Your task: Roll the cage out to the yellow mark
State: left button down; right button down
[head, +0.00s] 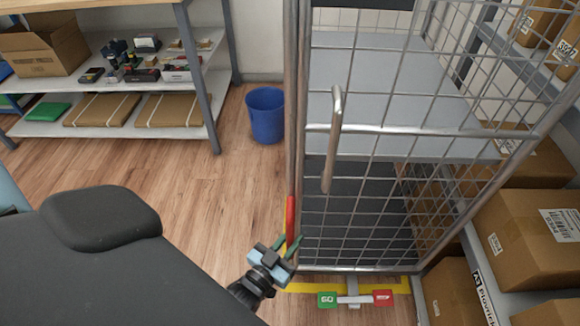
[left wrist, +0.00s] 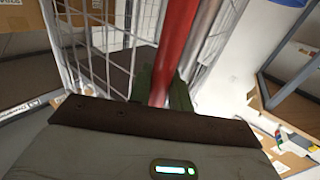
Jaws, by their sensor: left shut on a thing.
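The wire roll cage (head: 365,190) stands upright at the centre right, with grey metal posts, a shelf and a curved handle. A red grip (head: 291,215) sits low on its left front post. My left gripper (head: 287,246) is shut on this red grip; in the left wrist view the red bar (left wrist: 178,50) runs up from between the fingers. A yellow floor line (head: 300,287) shows at the cage's front edge, partly hidden by a green GO pedal (head: 327,299) and a red pedal (head: 383,297). My right gripper is not in view.
A blue bin (head: 266,115) stands on the floor left of the cage. A shelf unit (head: 215,85) with boxes and small goods is at the back left. Cartons (head: 530,235) on racking stand close to the cage's right side. Wooden floor (head: 190,190) left of the cage is clear.

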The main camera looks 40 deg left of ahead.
pick_arm(q)
jog(key=shift+s+d+f, duration=0.15)
jog(key=shift+s+f, duration=0.05)
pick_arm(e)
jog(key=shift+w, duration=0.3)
pick_arm(q)
jog(key=c, duration=1.5)
grip_release()
jog(key=shift+o, duration=0.8)
jog(key=shift+s+r, duration=0.1)
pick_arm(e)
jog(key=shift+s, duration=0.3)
pick_arm(q)
jog(key=s, duration=0.7)
jog(key=shift+s+p, duration=0.35)
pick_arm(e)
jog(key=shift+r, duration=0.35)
